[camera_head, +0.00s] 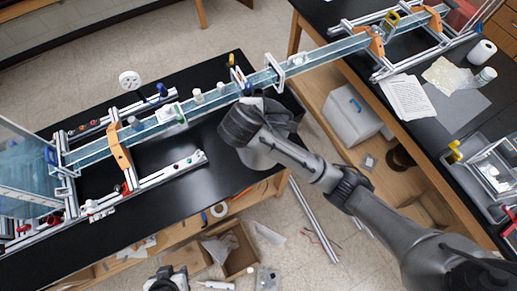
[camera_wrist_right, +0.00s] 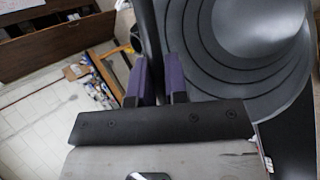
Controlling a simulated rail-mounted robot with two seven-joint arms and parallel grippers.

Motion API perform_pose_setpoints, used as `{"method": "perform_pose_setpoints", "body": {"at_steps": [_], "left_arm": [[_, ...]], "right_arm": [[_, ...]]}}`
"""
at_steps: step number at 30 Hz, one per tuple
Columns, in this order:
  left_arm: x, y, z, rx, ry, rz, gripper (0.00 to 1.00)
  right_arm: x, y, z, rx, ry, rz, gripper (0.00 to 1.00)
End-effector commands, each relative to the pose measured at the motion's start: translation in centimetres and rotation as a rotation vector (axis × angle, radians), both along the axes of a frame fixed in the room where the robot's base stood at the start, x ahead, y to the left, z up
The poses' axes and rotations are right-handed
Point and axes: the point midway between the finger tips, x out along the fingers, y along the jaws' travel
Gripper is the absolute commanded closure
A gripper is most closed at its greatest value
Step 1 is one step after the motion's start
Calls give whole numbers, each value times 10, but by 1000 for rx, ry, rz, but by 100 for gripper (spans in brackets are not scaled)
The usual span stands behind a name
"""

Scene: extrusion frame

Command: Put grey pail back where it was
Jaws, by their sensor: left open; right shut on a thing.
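The grey pail (camera_wrist_right: 210,75) fills the right of the right wrist view, its ringed inside facing the camera. My right gripper (camera_wrist_right: 158,85) is shut on the pail's wall, with one purple finger on each side. In the head view the pail (camera_head: 258,158) shows partly under my right wrist, over the right end of the black table (camera_head: 232,180). My arm hides much of it, and I cannot tell whether it touches the table.
A long glass channel (camera_head: 200,105) on metal rails crosses the table and spans the gap to the right-hand bench (camera_head: 440,125). An orange bracket (camera_head: 119,147) stands on it. A cardboard box (camera_head: 232,252) sits below the table. The table's front middle is bare.

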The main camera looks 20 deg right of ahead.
Motion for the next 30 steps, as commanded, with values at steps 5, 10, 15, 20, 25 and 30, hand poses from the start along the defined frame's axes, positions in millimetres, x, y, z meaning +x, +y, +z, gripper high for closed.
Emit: {"method": "perform_pose_setpoints", "body": {"at_steps": [5, 10, 15, 20, 25, 30], "left_arm": [[0, 1, -7, 3, 1, -1, 58], [0, 2, -10, 5, 0, -4, 58], [0, 3, -16, 10, 1, -7, 58], [-1, 3, -31, 12, 1, -8, 58], [0, 3, -60, 11, 0, -7, 58], [-1, 2, -84, 7, 2, -5, 58]], "right_arm": [[-19, 2, -38, 5, -20, -171, 100], [-34, 3, -58, 3, -41, -282, 100], [-33, 1, -72, -3, -53, -325, 100], [-12, -6, -88, -6, -57, -332, 100], [18, -14, -109, -6, -59, -330, 100], [46, -21, -126, -4, -57, -331, 100]]}}
